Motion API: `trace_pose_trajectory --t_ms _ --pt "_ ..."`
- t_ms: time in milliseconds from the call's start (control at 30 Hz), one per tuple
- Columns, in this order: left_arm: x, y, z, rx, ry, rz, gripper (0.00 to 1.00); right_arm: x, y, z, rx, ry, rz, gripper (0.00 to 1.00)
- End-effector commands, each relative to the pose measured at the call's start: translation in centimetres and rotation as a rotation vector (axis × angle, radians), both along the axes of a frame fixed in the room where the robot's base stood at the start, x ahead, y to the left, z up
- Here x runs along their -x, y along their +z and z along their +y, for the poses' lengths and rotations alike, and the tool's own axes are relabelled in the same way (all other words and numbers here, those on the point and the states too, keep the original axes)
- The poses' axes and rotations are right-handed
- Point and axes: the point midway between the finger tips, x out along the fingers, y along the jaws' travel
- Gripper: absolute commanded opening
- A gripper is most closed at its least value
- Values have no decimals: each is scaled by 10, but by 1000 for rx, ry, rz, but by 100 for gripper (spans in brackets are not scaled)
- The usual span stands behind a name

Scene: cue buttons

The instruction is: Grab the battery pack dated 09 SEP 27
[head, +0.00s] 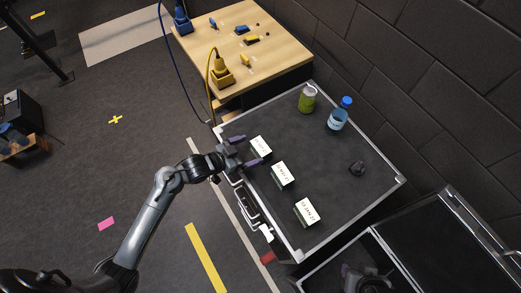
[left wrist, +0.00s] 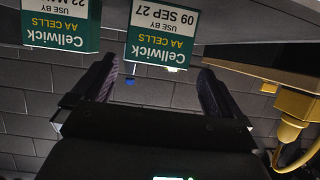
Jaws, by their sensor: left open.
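The battery pack dated 09 SEP 27 (left wrist: 162,32) is a green and white Cellwick AA box. It appears upside down in the left wrist view, just beyond and between my left fingers. In the head view this pack (head: 261,147) is the farthest of three on the black case top. My left gripper (head: 251,150) is open and empty, its fingers reaching toward that pack from the left. A second pack, its date starting 22 MA (left wrist: 60,22), stands beside it, also seen in the head view (head: 282,176). A third pack (head: 307,212) stands nearest.
A green can (head: 307,99), a blue-capped bottle (head: 338,117) and a small dark lump (head: 357,168) stand on the case top (head: 335,190). A wooden table (head: 285,60) with yellow and blue items adjoins behind. A dark mechanical part shows at the bottom edge, possibly mine.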

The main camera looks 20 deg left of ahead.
Motion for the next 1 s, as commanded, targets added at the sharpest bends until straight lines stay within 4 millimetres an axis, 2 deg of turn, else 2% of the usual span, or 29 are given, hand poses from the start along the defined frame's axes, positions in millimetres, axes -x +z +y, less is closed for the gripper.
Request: trace_pose_trajectory --t_ms 233,600,900,1000 --pt "-10 -4 -8 1 0 0 100 -1 1 2 -7 -3 -2 43" --pt "-40 -20 -32 0 0 0 100 -1 2 4 -13 -6 -2 43" --pt "-42 -22 -34 -2 0 0 100 -1 2 3 -9 -4 -3 43" --pt "-42 -22 -34 -2 0 0 85 -1 2 2 -5 -2 -2 43"
